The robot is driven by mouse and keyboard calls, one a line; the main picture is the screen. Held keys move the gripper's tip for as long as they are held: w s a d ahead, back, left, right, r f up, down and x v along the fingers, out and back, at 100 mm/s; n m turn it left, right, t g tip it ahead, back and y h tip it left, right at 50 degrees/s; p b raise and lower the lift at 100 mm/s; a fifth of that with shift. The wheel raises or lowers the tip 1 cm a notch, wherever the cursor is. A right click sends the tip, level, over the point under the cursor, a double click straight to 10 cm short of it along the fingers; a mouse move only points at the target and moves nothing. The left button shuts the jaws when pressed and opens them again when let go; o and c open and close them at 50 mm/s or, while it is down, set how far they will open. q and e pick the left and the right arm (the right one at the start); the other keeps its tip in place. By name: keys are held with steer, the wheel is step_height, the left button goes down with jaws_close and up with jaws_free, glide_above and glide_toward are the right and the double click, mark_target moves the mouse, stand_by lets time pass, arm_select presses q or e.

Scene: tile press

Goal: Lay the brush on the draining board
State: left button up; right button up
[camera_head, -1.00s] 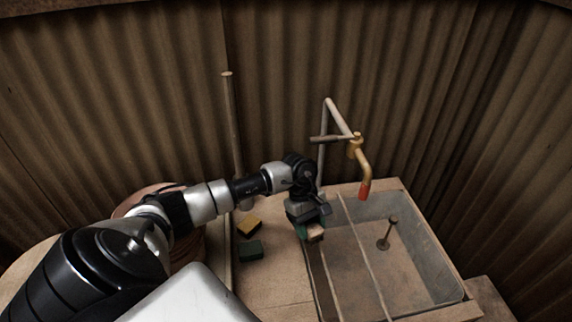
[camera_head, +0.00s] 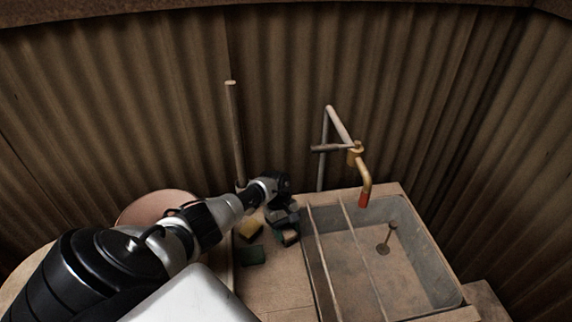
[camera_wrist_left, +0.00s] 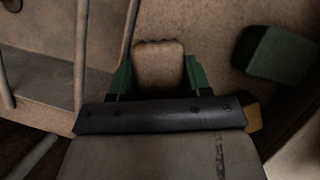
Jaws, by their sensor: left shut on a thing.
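My left gripper (camera_head: 286,233) is over the draining board (camera_head: 278,288), left of the sink. In the left wrist view its two green fingers (camera_wrist_left: 158,78) are shut on a tan block with a scalloped edge, which I take to be the brush (camera_wrist_left: 159,62). The brush is mostly hidden by the gripper in the head view. I cannot tell whether it touches the board. My right gripper is not in view.
A dark green block (camera_head: 252,256) and a yellow block (camera_head: 251,226) lie on the board just left of the gripper. The sink (camera_head: 415,245), with two rods (camera_head: 362,250) across it, is to the right. A tap (camera_head: 363,180) and an upright pole (camera_head: 236,135) stand behind. The board's front is clear.

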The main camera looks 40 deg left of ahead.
arm_select(q)
steer(key=shift+f, duration=0.15)
steer(key=shift+f, duration=0.1)
steer(key=o, duration=0.9)
steer(key=shift+c, duration=0.2)
steer(key=shift+o, duration=0.5)
steer(key=shift+r, duration=0.35)
steer(key=b+v, duration=0.3)
steer(key=v, duration=0.7)
steer(key=shift+w+a+r, duration=0.1)
steer(key=shift+a+r, duration=0.05)
steer(key=shift+a, duration=0.05)
steer(key=shift+a+r, duration=0.2)
steer(key=shift+r, duration=0.4)
